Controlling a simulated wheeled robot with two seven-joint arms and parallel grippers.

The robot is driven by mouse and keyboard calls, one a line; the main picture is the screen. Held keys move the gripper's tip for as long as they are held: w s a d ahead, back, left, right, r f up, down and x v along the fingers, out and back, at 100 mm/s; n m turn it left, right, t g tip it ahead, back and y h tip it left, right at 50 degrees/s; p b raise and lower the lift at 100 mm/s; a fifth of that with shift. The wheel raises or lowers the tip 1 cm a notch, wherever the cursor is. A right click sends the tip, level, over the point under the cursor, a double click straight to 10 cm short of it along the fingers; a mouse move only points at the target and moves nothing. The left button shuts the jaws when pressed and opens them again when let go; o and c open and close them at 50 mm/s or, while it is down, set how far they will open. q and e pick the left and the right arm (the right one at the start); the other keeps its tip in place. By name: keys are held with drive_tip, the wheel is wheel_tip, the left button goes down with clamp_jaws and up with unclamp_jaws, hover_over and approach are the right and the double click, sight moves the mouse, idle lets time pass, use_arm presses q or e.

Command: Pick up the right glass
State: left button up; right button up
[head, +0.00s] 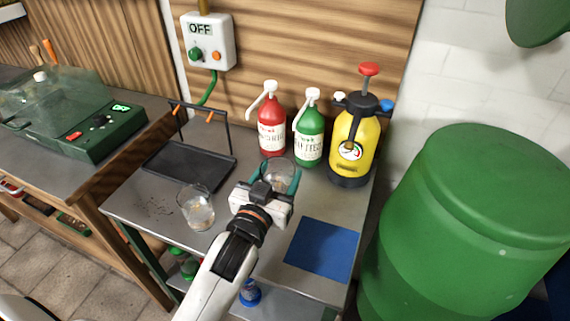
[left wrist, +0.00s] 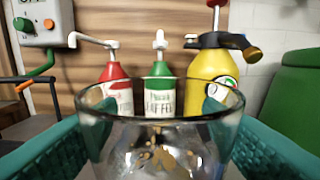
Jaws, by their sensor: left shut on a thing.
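The right glass (head: 281,171) is a clear tumbler, partly hidden behind my gripper in the head view. In the left wrist view the right glass (left wrist: 160,145) fills the lower middle, with brownish specks in it. My left gripper (head: 279,178) has its teal fingers on either side of this glass and is shut on it. Whether the glass touches the table cannot be told. The left glass (head: 196,208) stands on the metal table to the left of my gripper. My right gripper is not in view.
A red bottle (head: 271,127), a green bottle (head: 310,135) and a yellow sprayer (head: 352,140) stand behind the glass. A black tray (head: 190,162) lies at the left back of the table (head: 240,238). A blue mat (head: 320,249) lies front right. A green barrel (head: 470,220) stands right.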

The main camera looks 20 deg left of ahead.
use_arm(q)
drive_tip(key=s, duration=1)
drive_tip(key=shift+s+a, duration=0.2)
drive_tip(key=shift+s, duration=0.15)
idle(0.5)
